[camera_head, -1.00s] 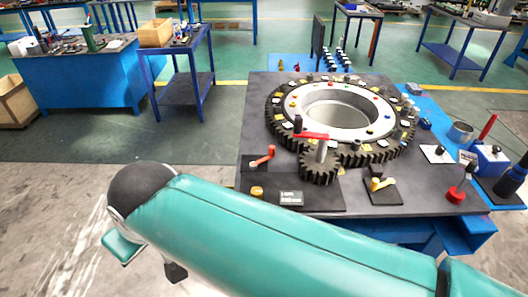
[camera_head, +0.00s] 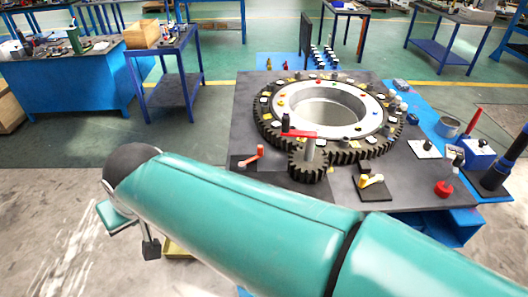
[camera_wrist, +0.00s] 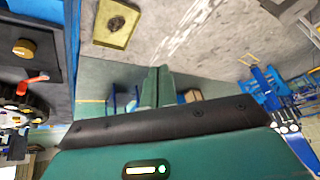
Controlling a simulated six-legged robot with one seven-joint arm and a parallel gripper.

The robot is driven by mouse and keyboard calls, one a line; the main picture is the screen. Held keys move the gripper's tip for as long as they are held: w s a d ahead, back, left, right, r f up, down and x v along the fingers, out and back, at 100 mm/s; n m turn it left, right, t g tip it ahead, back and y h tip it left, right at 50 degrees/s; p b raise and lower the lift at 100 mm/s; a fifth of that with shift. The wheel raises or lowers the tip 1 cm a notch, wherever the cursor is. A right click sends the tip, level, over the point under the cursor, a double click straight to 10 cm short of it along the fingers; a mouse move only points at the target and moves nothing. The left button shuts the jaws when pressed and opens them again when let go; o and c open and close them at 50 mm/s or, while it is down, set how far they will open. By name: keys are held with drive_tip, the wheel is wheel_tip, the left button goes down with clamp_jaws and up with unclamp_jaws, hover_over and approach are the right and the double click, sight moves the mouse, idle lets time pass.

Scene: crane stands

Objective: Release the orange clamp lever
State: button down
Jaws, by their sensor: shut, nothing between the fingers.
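The orange clamp lever (camera_head: 252,156) sits on a dark plate at the near left part of the worktable, left of a small dark pinion gear (camera_head: 308,163). It also shows near the left edge of the wrist view (camera_wrist: 34,80). My gripper (camera_wrist: 157,72) shows in the middle of the wrist view, its two green fingers together with nothing between them. It is clear of the lever, off the left side of the table. My teal arm crosses the lower head view and hides the table's near left part.
A large ring gear (camera_head: 263,129) lies on the worktable (camera_head: 249,95). A yellow tray (camera_wrist: 97,32) lies on the floor. Open floor lies left of the table.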

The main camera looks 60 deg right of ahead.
drive_tip(key=s+d+f+m+g+h, duration=0.15)
drive_tip(key=d+m, duration=0.35)
drive_tip(key=d, duration=0.6)
drive_tip(key=d+f+m+t+h, duration=0.1)
drive_tip(key=d+f+m+h, duration=0.1)
drive_tip(key=d+m, duration=0.6)
drive_tip(key=s+d+f+m+g+h, duration=0.1)
drive_tip(key=s+d+m, duration=0.1)
drive_tip(key=s+d, duration=0.3)
drive_tip(key=s+d+f+m+g+h, duration=0.1)
drive_tip(key=s+d+f+m, duration=0.1)
drive_tip(key=s+d, duration=0.4)
drive_tip(key=d+m, duration=0.1)
drive_tip(key=d, duration=0.4)
drive_tip(key=shift+s+d+f+g, duration=0.2)
drive_tip(key=shift+d+f+g, duration=0.05)
drive_tip(key=shift+d+g, duration=0.1)
drive_tip(key=shift+f, duration=0.1)
drive_tip(key=shift+x, duration=4.9)
drive_tip(key=shift+w+d, duration=0.55)
drive_tip(key=shift+w, duration=0.4)
drive_tip(key=shift+w+d, duration=0.55)
drive_tip(key=shift+w, duration=0.4)
